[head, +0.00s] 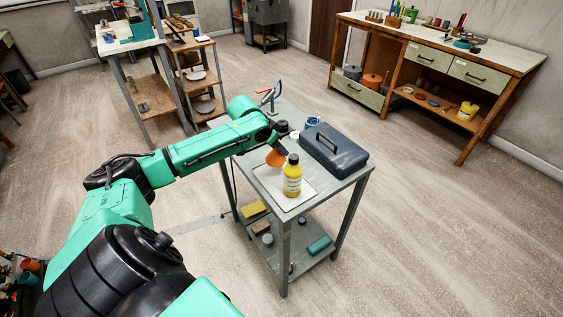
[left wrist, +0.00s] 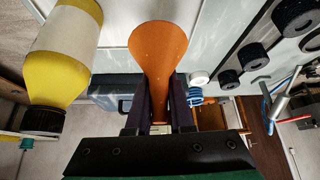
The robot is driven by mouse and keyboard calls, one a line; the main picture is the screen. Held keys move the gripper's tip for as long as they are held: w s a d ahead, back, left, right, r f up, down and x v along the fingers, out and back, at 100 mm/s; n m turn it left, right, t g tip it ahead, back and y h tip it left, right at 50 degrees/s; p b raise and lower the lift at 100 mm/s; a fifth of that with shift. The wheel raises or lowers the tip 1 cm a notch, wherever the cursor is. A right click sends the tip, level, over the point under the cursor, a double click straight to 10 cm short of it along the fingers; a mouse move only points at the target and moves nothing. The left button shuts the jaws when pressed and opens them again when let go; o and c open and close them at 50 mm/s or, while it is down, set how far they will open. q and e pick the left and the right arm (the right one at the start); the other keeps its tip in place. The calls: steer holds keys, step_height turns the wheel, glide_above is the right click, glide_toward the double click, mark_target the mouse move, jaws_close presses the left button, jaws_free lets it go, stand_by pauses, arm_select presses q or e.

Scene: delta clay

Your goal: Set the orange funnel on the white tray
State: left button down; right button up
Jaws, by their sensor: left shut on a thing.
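The orange funnel (head: 275,158) hangs with its wide mouth down from my left gripper (head: 280,146), over the back part of the white tray (head: 291,203). In the left wrist view the two dark fingers (left wrist: 160,88) are shut on the narrow part of the funnel (left wrist: 158,48). I cannot tell whether its rim touches the tray. A yellow bottle (head: 292,181) with a black cap stands upright on the tray, close to the right of the funnel. The bottle also shows at the left of the wrist view (left wrist: 62,50). My right gripper is out of view.
The tray lies on a grey cart (head: 320,192). A dark toolbox (head: 345,158) stands right of the tray, and a red-handled clamp (head: 268,92) and blue item (head: 312,122) are behind. The cart's lower shelf (head: 285,250) holds several small items.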

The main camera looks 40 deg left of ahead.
mark_target(272, 154)
arm_select(q)
steer(key=f, duration=0.5)
steer(key=shift+s+f, duration=0.15)
steer(key=shift+s, duration=0.05)
steer(key=shift+w+f, duration=0.15)
steer(key=shift+f, duration=0.05)
steer(key=c, duration=0.8)
jaws_free()
steer(key=p+v, duration=0.1)
steer(key=v, duration=0.5)
steer(key=shift+a+r, duration=0.1)
steer(key=p+v, duration=0.6)
steer(key=p, duration=0.2)
steer(key=shift+w+r, duration=0.1)
steer(key=shift+w, duration=0.05)
steer(key=shift+s, duration=0.2)
